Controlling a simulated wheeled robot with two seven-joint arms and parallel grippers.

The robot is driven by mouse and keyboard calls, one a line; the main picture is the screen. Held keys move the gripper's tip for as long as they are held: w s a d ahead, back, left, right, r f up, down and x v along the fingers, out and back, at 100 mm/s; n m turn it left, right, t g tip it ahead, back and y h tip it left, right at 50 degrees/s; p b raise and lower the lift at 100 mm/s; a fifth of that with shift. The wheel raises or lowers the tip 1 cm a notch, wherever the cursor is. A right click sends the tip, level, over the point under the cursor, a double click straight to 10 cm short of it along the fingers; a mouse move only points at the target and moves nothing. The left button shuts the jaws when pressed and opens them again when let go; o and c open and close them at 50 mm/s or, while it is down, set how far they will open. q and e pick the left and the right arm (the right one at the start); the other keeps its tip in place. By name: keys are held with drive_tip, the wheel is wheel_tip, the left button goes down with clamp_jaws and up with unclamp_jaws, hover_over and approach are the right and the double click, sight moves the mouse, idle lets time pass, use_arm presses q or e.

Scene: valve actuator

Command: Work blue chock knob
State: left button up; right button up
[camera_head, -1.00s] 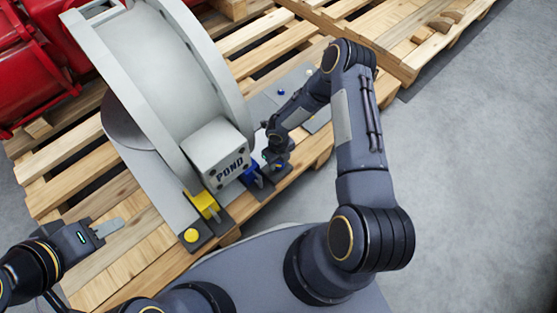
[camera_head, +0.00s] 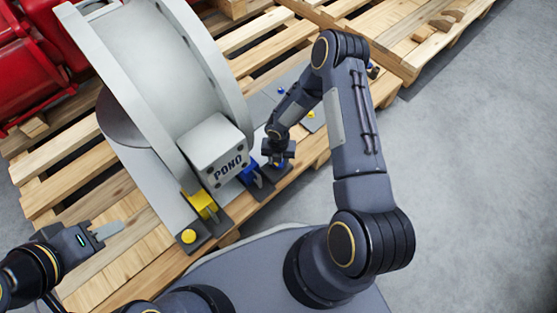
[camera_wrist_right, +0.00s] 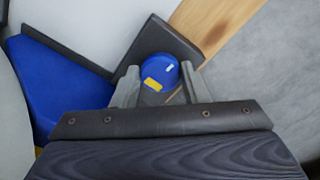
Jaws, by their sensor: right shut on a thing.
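In the head view my right gripper (camera_head: 279,160) is over the dark plate at the pallet's front edge and mostly hides the knob. The blue chock (camera_wrist_right: 62,88) is to the left of the knob; it also shows in the head view (camera_head: 251,175). My left gripper (camera_head: 105,231) is at the lower left, apart from everything; its finger gap is unclear.
A large grey valve actuator body with a box marked PONO (camera_head: 218,152) stands left of my right gripper. A yellow chock (camera_head: 202,204) and yellow knob (camera_head: 188,236) are nearer the left. Wooden pallet slats (camera_head: 122,268) lie beneath; grey floor (camera_head: 470,180) is clear at right.

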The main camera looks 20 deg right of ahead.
drive_tip(key=m+b, duration=0.1)
drive_tip(key=m, duration=0.2)
drive_tip(key=shift+m, duration=0.3)
drive_tip(key=m+b, duration=0.1)
drive_tip(key=m, duration=0.3)
drive_tip(key=shift+m, duration=0.3)
drive_tip(key=m, duration=0.3)
drive_tip(key=shift+m+b, duration=0.3)
drive_tip(key=shift+b, duration=0.05)
drive_tip(key=shift+m, duration=1.6)
drive_tip(key=o, duration=1)
drive_tip(key=shift+s, duration=0.1)
